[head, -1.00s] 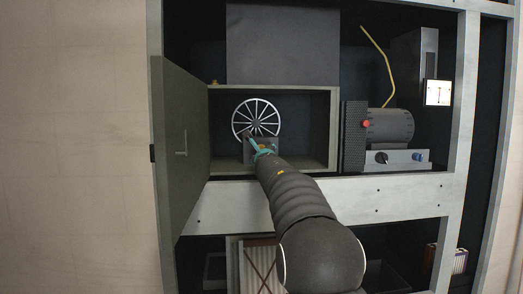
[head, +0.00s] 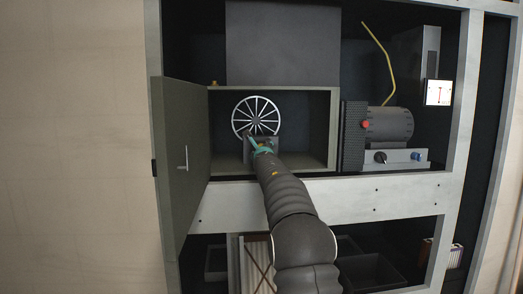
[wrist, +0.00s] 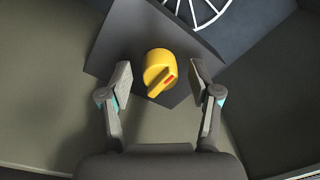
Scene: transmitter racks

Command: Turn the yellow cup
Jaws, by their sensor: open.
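My gripper (wrist: 159,80) is open, with one finger on each side of the yellow cup and a gap on both sides. In the head view my gripper (head: 261,147) is inside the cabinet in front of the grey block, and it hides the yellow cup.
A white spoked wheel (head: 256,116) is behind the block. The cabinet door (head: 180,150) stands open at the left. The cabinet's side wall (head: 334,125) bounds the right. A motor-like unit (head: 388,124) with a red knob is farther right. The cabinet floor (wrist: 60,110) is clear.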

